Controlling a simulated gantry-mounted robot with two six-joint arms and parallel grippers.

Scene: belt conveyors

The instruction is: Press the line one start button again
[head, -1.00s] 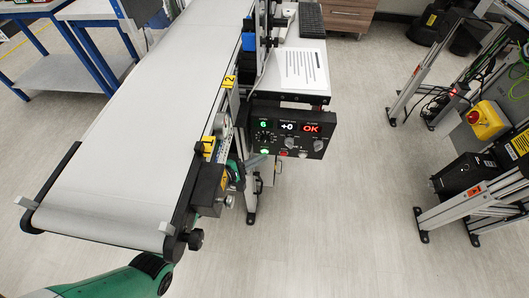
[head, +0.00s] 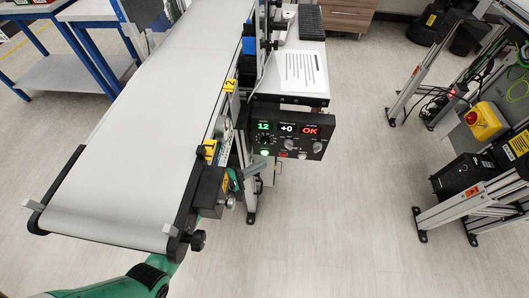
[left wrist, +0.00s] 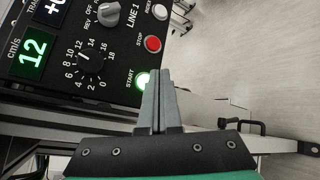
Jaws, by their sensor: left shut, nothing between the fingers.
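The line one control panel (head: 290,133) hangs at the conveyor's right side. Its start button (left wrist: 142,82) is lit green and labelled START; it also glows in the head view (head: 264,152). My left gripper (head: 258,167) is shut and empty, just below the panel's left part. In the left wrist view its fingertips (left wrist: 159,74) are at the right edge of the start button and partly overlap it; I cannot tell whether they touch. The red stop button (left wrist: 153,43) is above the start button in that view. My right gripper is not in view.
The speed dial (left wrist: 91,60) is beside the green display (left wrist: 34,47), which reads 12. The white conveyor belt (head: 150,130) is empty. A paper sheet (head: 300,68) lies above the panel. A yellow box with a red button (head: 484,120) stands at right. Floor between is clear.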

